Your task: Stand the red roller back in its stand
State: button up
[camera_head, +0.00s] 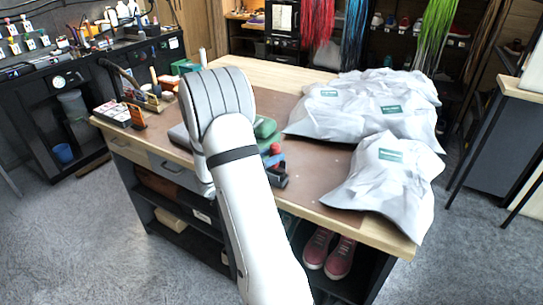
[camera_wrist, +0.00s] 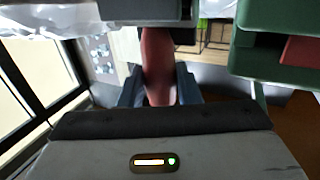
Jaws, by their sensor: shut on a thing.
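The red roller (camera_wrist: 158,55) is between the two blue-grey fingers of my gripper (camera_wrist: 158,84) in the wrist view. My gripper is shut on it, and its far end meets dark and grey shapes at the top edge. In the head view my white arm covers most of my gripper and the work area. A small red piece (camera_head: 275,149) shows just right of the arm, above blue and dark parts; I cannot tell whether it is the roller. I cannot make out the roller's stand for certain.
The wooden table (camera_head: 388,238) has a brown mat (camera_head: 312,178). White bags (camera_head: 385,172) fill its right side. A green object (camera_head: 265,127) sits close to the arm, and green boxes (camera_wrist: 270,60) are at the right in the wrist view. A tool rack (camera_head: 150,100) stands on the left.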

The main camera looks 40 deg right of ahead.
jog(key=o, duration=1)
jog(key=shift+o, duration=0.2)
jog(key=a+b, duration=0.1)
jog(key=a, duration=0.6)
jog(key=shift+w+a, duration=0.2)
jog(key=shift+a, duration=0.15)
